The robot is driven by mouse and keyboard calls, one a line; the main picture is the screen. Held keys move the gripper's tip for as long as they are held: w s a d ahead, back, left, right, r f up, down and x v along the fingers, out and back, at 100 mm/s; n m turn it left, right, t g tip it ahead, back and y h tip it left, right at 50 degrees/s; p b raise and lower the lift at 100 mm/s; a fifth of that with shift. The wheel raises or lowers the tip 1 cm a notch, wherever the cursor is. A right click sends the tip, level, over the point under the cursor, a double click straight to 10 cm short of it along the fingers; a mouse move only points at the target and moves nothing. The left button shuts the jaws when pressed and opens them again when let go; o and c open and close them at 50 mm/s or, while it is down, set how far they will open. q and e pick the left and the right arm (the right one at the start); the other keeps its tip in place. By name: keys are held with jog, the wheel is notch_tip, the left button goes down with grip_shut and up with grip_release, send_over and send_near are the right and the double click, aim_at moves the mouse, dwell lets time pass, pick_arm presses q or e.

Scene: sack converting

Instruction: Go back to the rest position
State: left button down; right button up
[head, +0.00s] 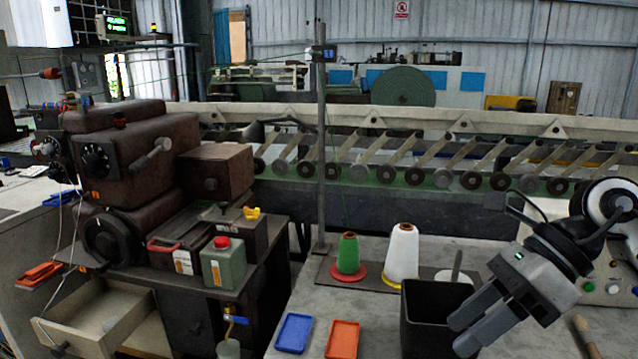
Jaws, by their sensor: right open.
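My right gripper (468,334) comes in from the right side of the head view. Its two grey fingers point down and to the left, apart from each other, with nothing seen between them. The fingers overlap the right side of a black open-topped bin (425,318) on the grey table in the picture; I cannot tell whether they touch it. My left gripper is not in view.
A green thread cone (348,252) and a white thread cone (402,252) stand behind the bin. A blue tray (294,333) and an orange tray (343,339) lie left of it. A dark machine (140,160) with an open drawer (100,318) stands at left.

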jog(key=a+m+t+y, duration=0.2)
jog(key=a+m+y, duration=0.7)
jog(key=a+y, duration=0.25)
jog(key=w+d+f+m+t+h, duration=0.1)
jog(key=d+f+m+t+h, duration=0.2)
jog(key=f+m+t+h, duration=0.85)
jog(key=w+d+f+m+t+h, duration=0.2)
jog(key=d+f+m+t, duration=0.2)
jog(key=m, duration=1.4)
jog(key=s+f+m+g+h, duration=0.1)
jog(key=s+f+m+g, duration=0.2)
jog(key=s+f, duration=0.3)
jog(key=s+f+m+g+h, duration=0.2)
jog(key=s+f, duration=0.4)
jog(key=f, duration=0.4)
jog(key=m+g, duration=0.1)
jog(key=m, duration=0.1)
jog(key=shift+d+f+m+g+h, duration=0.2)
jog(key=shift+f+m+g+h, duration=0.1)
jog(key=shift+f+m+g, duration=0.05)
